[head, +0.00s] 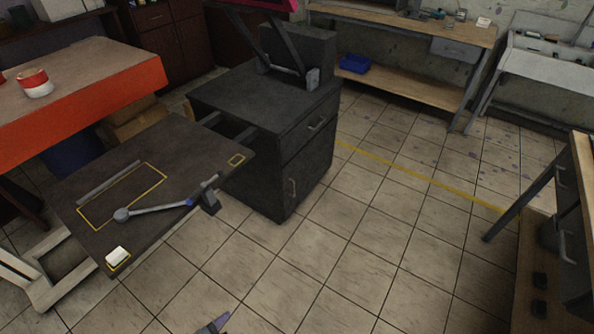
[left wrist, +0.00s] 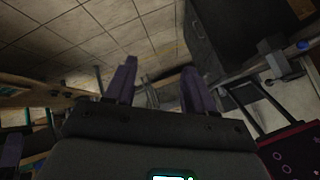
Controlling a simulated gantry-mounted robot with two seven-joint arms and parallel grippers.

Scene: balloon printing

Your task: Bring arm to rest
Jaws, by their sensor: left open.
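My left gripper (left wrist: 160,82) shows in the left wrist view with its two purple fingers apart and nothing between them. In the head view only a small grey and purple gripper tip (head: 214,325) shows at the bottom edge, over the tiled floor and apart from the dark work table. I take it to be the left one; the rest is out of frame. My right gripper does not clearly show in either view.
An orange-edged table (head: 95,105) is at left, a bench (head: 575,215) at right. Middle floor is clear.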

